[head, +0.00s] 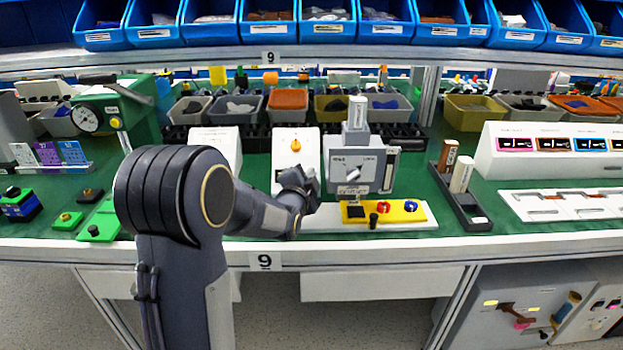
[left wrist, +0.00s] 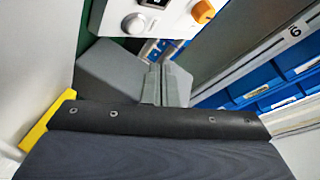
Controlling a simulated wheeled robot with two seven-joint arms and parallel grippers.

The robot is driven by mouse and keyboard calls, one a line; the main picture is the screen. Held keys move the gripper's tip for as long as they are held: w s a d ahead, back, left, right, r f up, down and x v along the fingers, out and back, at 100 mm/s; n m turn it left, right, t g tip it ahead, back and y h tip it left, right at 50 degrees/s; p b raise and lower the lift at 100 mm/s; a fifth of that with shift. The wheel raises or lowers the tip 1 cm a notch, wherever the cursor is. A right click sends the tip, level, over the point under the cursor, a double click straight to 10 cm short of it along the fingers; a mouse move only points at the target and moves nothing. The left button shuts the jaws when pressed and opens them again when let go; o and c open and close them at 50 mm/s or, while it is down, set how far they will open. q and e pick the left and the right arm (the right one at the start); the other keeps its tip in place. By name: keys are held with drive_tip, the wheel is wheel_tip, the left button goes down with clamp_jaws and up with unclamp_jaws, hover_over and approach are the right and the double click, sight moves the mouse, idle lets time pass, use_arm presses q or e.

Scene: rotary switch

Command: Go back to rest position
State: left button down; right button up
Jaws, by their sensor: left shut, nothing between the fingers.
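My left arm comes in from the left in the head view and reaches over the bench. My left gripper (head: 308,183) is in front of the white box with the orange rotary knob (head: 296,146). In the left wrist view the gripper's fingers (left wrist: 163,82) are together with nothing between them. The orange knob (left wrist: 204,12) and a white round knob (left wrist: 134,22) show on the white panel beyond the fingers, apart from them. My right gripper does not show.
A black tray (head: 465,212) lies further right. A green device with a gauge (head: 88,119) stands at left. Blue bins (head: 328,28) line the shelf above.

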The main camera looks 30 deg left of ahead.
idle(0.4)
use_arm(q)
drive_tip(key=shift+s, duration=0.2)
drive_tip(key=s+d+n+g, duration=0.1)
drive_tip(key=s, duration=0.1)
drive_tip(key=s+n+g+h, duration=0.1)
drive_tip(key=s+n, duration=0.1)
drive_tip(key=s, duration=0.1)
drive_tip(key=s+d+f+n+g+h, duration=0.1)
drive_tip(key=s+n, duration=0.1)
drive_tip(key=s, duration=0.1)
drive_tip(key=shift+d, duration=0.3)
drive_tip(key=s+d+f+n+g+h, duration=0.1)
drive_tip(key=s+d+n+g+h, duration=0.1)
drive_tip(key=s+d, duration=0.5)
drive_tip(key=s+d+f+n+g+h, duration=0.2)
drive_tip(key=s+g, duration=0.1)
drive_tip(key=s, duration=0.9)
drive_tip(key=s+d+f+n+g+h, duration=0.1)
drive_tip(key=s+d+n+g+h, duration=0.1)
drive_tip(key=s+d, duration=0.5)
wheel_tip(320, 180, up, 16)
drive_tip(key=s+a+p, duration=0.1)
drive_tip(key=a+p, duration=0.1)
drive_tip(key=p, duration=1.4)
drive_tip(key=shift+s+g, duration=0.25)
drive_tip(key=shift+g, duration=0.05)
